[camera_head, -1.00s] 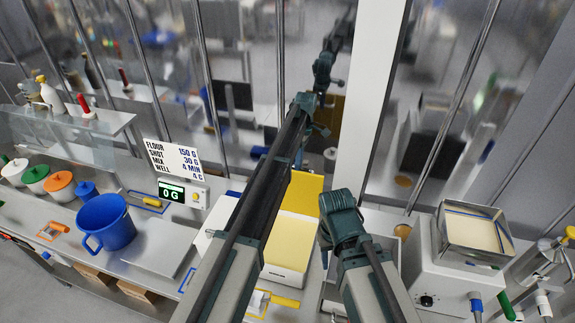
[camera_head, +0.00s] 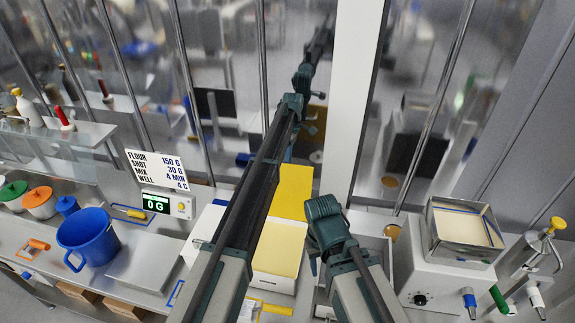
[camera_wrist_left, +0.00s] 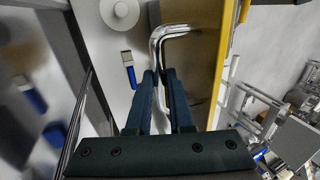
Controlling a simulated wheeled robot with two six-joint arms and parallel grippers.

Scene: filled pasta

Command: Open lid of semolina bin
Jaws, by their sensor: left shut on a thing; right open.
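The semolina bin (camera_head: 278,250) is a pale box with a cream top opening, at the middle of the head view. Its yellow lid (camera_head: 295,190) stands raised at the back edge, so the bin is open. In the left wrist view, my left gripper (camera_wrist_left: 161,78) is shut on a bent chrome handle (camera_wrist_left: 176,29) on a tan panel with a yellow edge. In the head view my left arm crosses over the bin and the left fingers are hidden. My right gripper (camera_head: 324,222) is open, just right of the bin; its fingertips are mostly hidden.
Left of the bin are a scale plate (camera_head: 147,260), a display reading 0 G (camera_head: 157,202) and a blue jug (camera_head: 88,238). A white machine with a tray (camera_head: 460,232) stands at the right. A reflective wall with upright bars closes the back.

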